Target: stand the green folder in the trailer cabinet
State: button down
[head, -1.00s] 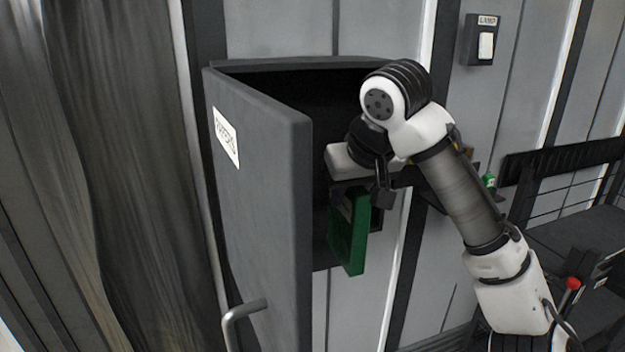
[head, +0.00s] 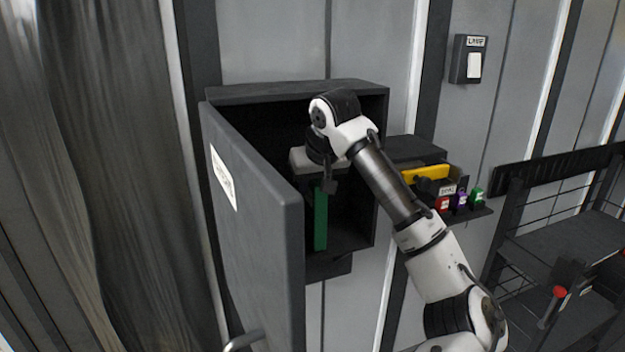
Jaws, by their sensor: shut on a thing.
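The dark grey trailer cabinet (head: 300,93) hangs on the wall with its labelled door (head: 255,215) swung open to the left. My gripper (head: 321,186) is at the cabinet's opening, shut on the top of the green folder (head: 320,220). The folder is upright and seen nearly edge-on, in front of the dark interior. Its lower end appears close to the cabinet floor, but I cannot tell whether it touches. My wrist and the door hide the upper and left parts of the interior.
Right of the cabinet, a small shelf (head: 478,212) holds a yellow item (head: 428,173) and red, purple and green small items. A labelled lamp switch (head: 470,60) is on the wall above. A dark rack (head: 570,240) stands at the right.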

jog(key=shift+f, duration=0.2)
jog(key=c, duration=1.1)
grip_release()
jog(key=shift+r, duration=0.2)
jog(key=b+v, duration=0.1)
jog(key=v, duration=0.6)
jog(key=shift+s+r+b, duration=0.1)
jog(key=shift+r+b, duration=0.1)
jog(key=shift+b, duration=0.2)
